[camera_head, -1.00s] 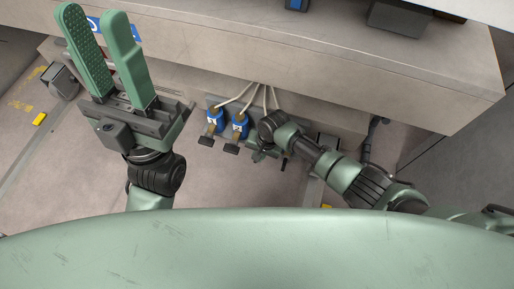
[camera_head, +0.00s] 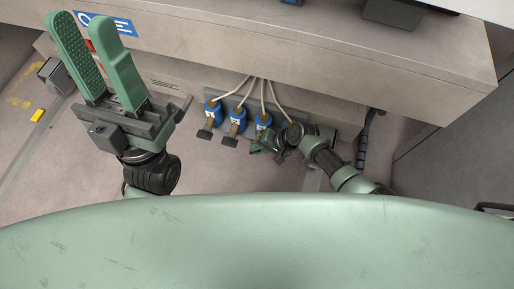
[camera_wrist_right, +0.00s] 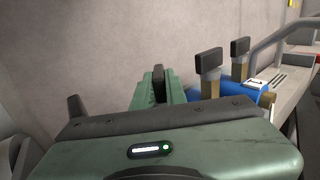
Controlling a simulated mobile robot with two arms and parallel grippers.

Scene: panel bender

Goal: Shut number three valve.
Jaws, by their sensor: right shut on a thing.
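Three blue valves with white labels stand in a row under the bench ledge: number one valve (camera_head: 212,110), number two valve (camera_head: 237,118) and number three valve (camera_head: 263,121). Number three is the rightmost. My right gripper (camera_head: 264,146) is just below number three valve and shut on its handle, which the fingers hide in the head view. In the right wrist view my right gripper (camera_wrist_right: 162,84) shows at the centre, with two black-tipped handles (camera_wrist_right: 208,63) and a blue valve body (camera_wrist_right: 255,96) to its right. My left gripper (camera_head: 79,28) is raised, open and empty at the left.
Pale hoses (camera_head: 254,90) run up from the valves beneath the thick grey ledge (camera_head: 330,62). A dark hose or cable (camera_head: 365,140) hangs right of my right arm. The black handles of valves one and two (camera_head: 230,141) stick out close left of the right gripper.

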